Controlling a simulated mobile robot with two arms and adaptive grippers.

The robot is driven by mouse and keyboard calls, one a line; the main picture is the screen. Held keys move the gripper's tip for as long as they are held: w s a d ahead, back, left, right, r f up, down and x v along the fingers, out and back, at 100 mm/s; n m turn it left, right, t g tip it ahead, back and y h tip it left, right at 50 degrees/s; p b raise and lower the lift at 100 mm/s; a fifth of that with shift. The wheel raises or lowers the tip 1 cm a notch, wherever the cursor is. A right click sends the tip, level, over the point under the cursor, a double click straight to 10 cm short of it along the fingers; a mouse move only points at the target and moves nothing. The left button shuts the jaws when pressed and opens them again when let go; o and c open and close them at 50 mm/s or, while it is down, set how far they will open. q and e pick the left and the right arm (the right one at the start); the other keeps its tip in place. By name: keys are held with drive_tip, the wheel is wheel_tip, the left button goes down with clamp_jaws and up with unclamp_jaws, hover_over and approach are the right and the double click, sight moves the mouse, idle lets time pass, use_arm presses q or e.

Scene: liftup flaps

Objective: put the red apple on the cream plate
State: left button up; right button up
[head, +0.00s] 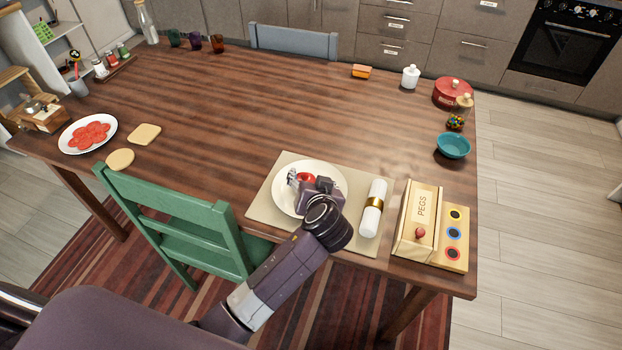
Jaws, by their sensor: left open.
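The red apple (306,177) shows over the cream plate (283,199), partly hidden by my left gripper. It appears to sit on the plate, but I cannot see its contact with it. The plate lies on a beige placemat (262,208) near the front edge of the wooden table. My left gripper (307,180) is open over the plate, with its fingers at the apple. I cannot tell whether the fingers touch it. My right gripper is out of view.
A white napkin roll with a gold ring (370,221) lies right of the plate, beside a wooden pegs box (416,226). A green chair (180,215) stands at the front edge. A plate of tomato slices (69,146) is far left. The table's middle is clear.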

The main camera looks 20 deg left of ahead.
use_arm(q)
drive_tip(key=shift+r, duration=0.25)
drive_tip(key=shift+s+d+r, duration=0.1)
drive_tip(key=shift+s+d, duration=0.1)
drive_tip(key=shift+s, duration=0.1)
drive_tip(key=v, duration=1)
drive_tip(key=shift+s+r, duration=0.1)
drive_tip(key=shift+s, duration=0.1)
drive_tip(key=shift+s+d+r, duration=0.15)
drive_tip(key=shift+s+r, duration=0.05)
drive_tip(key=shift+s, duration=0.1)
